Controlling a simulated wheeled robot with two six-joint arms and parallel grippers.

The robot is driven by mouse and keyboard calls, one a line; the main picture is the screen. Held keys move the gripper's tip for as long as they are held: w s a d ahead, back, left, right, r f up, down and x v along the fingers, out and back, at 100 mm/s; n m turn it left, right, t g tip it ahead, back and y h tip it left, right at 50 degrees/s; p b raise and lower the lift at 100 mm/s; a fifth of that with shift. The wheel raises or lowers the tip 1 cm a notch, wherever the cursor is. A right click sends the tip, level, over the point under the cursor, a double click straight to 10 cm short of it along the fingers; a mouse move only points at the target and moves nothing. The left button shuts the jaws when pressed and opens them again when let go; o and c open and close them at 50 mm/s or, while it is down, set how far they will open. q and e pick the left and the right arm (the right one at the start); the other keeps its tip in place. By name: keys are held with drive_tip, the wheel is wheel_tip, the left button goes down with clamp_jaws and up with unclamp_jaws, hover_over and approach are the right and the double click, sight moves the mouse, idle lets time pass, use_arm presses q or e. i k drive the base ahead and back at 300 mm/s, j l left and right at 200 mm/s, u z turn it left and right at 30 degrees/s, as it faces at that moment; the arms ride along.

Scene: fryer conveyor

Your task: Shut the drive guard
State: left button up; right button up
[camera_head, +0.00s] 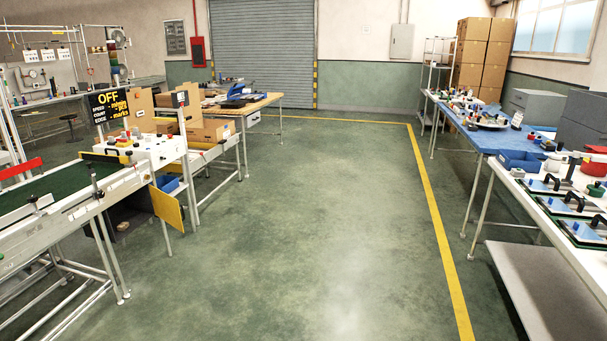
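The conveyor has a green belt and white side rails. Neither of my grippers shows in this view.
The green floor (310,200) in the middle is clear, with a yellow line (437,215) on its right. Work tables with blue (480,135) and white tops stand along the right. A wooden-top table (235,107) with boxes stands beyond the conveyor. Conveyor legs stand near the panel.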

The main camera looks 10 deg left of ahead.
sight(166, 207)
drive_tip(key=i+z, duration=0.3)
drive_tip(key=i, duration=1.4)
drive_tip(key=i+l+u, duration=0.15)
drive_tip(key=i+u, duration=0.25)
drive_tip(key=i, duration=0.15)
drive_tip(key=i+l+u, duration=0.35)
drive_tip(key=i, duration=0.15)
drive_tip(key=i+l+u, duration=0.85)
drive_tip(key=u, duration=0.25)
drive_tip(key=i+l+u, duration=0.15)
drive_tip(key=l+u, duration=0.2)
drive_tip(key=l, duration=0.15)
drive_tip(key=i+l+u, duration=0.1)
drive_tip(key=l+u, duration=0.6)
drive_tip(key=i+l, duration=0.25)
drive_tip(key=l, duration=0.15)
drive_tip(key=u, duration=0.05)
